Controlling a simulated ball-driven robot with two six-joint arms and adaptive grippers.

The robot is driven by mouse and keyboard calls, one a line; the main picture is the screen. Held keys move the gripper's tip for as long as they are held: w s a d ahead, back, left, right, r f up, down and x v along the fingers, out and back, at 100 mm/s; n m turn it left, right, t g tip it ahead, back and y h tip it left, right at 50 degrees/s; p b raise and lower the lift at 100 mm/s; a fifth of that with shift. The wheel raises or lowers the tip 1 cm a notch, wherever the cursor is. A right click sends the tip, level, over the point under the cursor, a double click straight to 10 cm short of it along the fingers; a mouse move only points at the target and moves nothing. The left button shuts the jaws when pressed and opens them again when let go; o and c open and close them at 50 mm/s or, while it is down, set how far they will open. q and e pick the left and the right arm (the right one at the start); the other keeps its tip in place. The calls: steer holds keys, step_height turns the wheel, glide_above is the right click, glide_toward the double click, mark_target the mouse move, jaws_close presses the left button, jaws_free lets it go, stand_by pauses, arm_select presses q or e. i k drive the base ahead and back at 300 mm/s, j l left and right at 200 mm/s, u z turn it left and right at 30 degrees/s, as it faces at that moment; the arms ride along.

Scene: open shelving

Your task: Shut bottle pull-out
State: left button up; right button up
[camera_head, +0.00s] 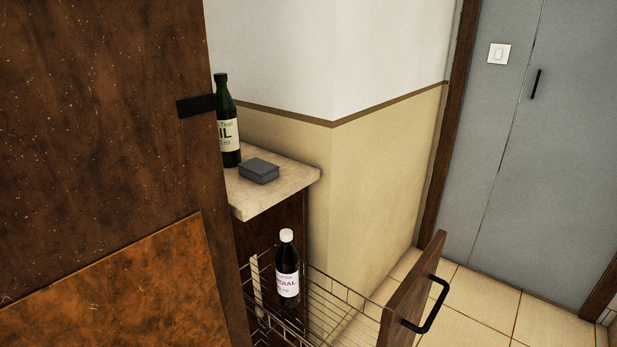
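The bottle pull-out is open. Its wire basket (335,304) extends from under the counter toward the right, and its wooden front panel (408,290) stands away from the cabinet. A black bar handle (436,308) is on the outer face of the panel. A dark bottle (288,273) with a white cap and pale label stands upright in the basket. The lower part of the basket is cut off by the frame's bottom edge. Neither of my grippers is in view.
A tall brown wooden panel (100,120) fills the left side and hides part of the counter. A green oil bottle (227,130) and a grey box (259,171) stand on the counter (290,185). Tiled floor (480,305) lies clear before a grey door (560,150).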

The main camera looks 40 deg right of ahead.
mark_target(401, 317)
steer(key=z, duration=2.05)
